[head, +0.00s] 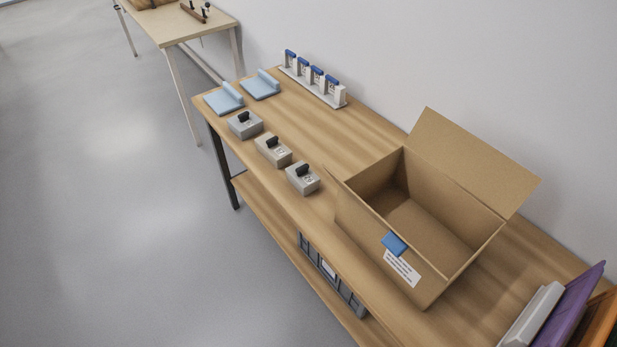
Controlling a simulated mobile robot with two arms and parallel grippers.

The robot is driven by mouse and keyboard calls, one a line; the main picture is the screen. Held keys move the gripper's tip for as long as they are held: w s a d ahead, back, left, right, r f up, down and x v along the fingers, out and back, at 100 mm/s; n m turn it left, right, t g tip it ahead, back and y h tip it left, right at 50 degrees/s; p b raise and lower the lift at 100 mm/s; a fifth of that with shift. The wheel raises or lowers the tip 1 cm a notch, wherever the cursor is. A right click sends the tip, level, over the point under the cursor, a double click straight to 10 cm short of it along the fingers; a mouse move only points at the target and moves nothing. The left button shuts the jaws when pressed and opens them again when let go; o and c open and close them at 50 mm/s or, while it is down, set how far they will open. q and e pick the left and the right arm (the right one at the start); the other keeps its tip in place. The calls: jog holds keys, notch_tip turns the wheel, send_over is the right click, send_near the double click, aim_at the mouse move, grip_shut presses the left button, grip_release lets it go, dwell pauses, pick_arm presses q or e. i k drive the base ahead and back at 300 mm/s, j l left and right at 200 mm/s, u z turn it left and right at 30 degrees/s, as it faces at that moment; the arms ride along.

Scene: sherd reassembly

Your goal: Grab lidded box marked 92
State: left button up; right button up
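Three small grey lidded boxes with black handles stand in a row along the front edge of the wooden table: a far one (245,125), a middle one (272,151) and a near one (302,179). Each seems to carry a small marking on top, too small to read, so I cannot tell which is marked 92. All three look closed and stand apart from each other. Neither of my grippers is in the head view.
An open, empty-looking cardboard box (452,232) with a label stands right of them. Two light-blue pads (223,101) and a rack of blue-topped items (313,80) lie farther back. A grey crate (332,276) is on the lower shelf (283,247). Floor left of the table is clear.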

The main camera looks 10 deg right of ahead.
aim_at(245, 125)
jog(key=z, duration=0.7)
jog(key=i+j+z, duration=0.1)
jog(key=j+z, duration=0.2)
jog(key=z, duration=0.15)
jog(key=j+z, duration=0.75)
jog(key=z, duration=0.15)
jog(key=j+z, duration=0.45)
